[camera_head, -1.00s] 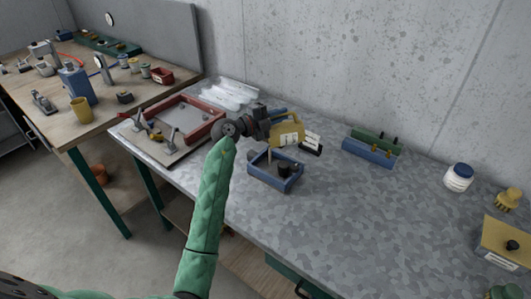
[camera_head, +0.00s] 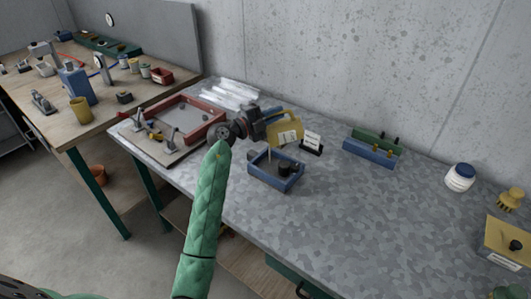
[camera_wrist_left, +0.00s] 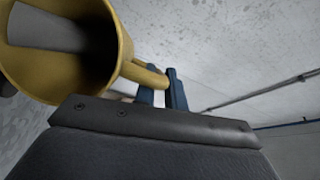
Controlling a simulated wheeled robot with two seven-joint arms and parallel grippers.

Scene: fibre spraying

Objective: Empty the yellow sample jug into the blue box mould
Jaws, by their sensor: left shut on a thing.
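The yellow sample jug (camera_head: 287,134) is in the air in the head view, behind and slightly above the blue box mould (camera_head: 262,179). My left gripper (camera_head: 273,117) has its blue fingers shut on the jug's handle. In the left wrist view the jug (camera_wrist_left: 122,50) is at upper left with its wide mouth towards the camera, a grey patch inside a dark interior. The blue fingers (camera_wrist_left: 165,90) are at its handle there. The mould stands on the grey bench with a dark round piece (camera_head: 284,169) inside. My right gripper is out of view.
A white label card (camera_head: 311,141) stands just right of the jug. A red-framed tray (camera_head: 208,121) is to the left, and a blue and green block holder (camera_head: 370,152) to the right. The front and right-centre of the bench (camera_head: 370,225) are clear.

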